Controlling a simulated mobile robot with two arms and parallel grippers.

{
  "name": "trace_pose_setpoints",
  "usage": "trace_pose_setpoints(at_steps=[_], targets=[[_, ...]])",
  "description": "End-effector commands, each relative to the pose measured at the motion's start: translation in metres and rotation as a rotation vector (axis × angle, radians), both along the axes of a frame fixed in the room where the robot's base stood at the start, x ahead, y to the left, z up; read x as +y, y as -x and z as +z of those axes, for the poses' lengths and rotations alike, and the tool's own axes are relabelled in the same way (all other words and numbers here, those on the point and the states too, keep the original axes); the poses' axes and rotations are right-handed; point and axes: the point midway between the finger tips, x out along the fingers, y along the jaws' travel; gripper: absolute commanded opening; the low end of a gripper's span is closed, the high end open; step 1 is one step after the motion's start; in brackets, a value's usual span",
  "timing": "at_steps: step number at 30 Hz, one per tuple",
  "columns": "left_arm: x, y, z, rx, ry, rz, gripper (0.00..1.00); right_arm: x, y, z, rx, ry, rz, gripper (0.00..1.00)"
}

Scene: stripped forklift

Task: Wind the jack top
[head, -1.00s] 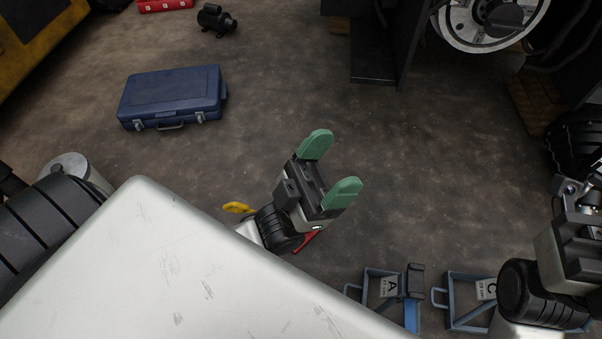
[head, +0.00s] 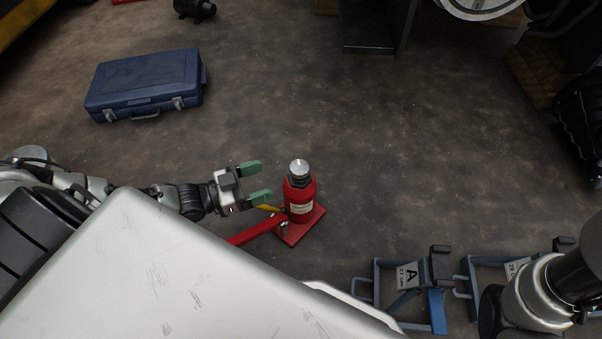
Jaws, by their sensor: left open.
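A red bottle jack (head: 300,198) stands upright on its red base plate on the floor, right of the middle of my white body. Its silver, round top (head: 299,167) sits on a dark collar. A red handle (head: 256,231) reaches out from its base to the lower left, and a yellow part shows beside it. My left gripper (head: 257,182) is open, with green fingertips, just left of the jack. Its fingers point toward the jack, and a gap shows between them and the top. My right arm is at the lower right edge; its fingers are not visible.
Blue stand A (head: 410,275) is on the floor to the lower right, with another blue stand (head: 490,268) beside it. A blue case (head: 148,85) lies at the upper left. Dark machinery stands at the upper right. The floor beyond the jack is clear.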

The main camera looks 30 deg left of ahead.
Motion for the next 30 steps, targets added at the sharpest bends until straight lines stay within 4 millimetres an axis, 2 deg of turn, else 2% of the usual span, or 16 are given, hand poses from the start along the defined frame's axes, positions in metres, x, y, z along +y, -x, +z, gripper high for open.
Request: trace_pose_setpoints(at_steps=[5, 12, 18, 30], targets=[[-0.014, -0.017, -0.003, -0.004, 0.002, 0.000, 0.76, 0.000, 0.000, -0.016, 0.000, 0.000, 0.000, 0.00], [-0.045, -0.052, -0.004, -0.006, 0.004, -0.001, 0.76, 0.000, 0.000, -0.043, 0.000, 0.000, 0.000, 0.00], [-0.063, -0.073, -0.002, -0.003, 0.004, 0.000, 0.76, 0.000, 0.000, -0.057, 0.000, 0.000, 0.000, 0.00], [-0.069, -0.080, 0.002, 0.000, 0.001, 0.000, 0.76, 0.000, 0.000, -0.060, -0.001, 0.000, 0.000, 0.00]])
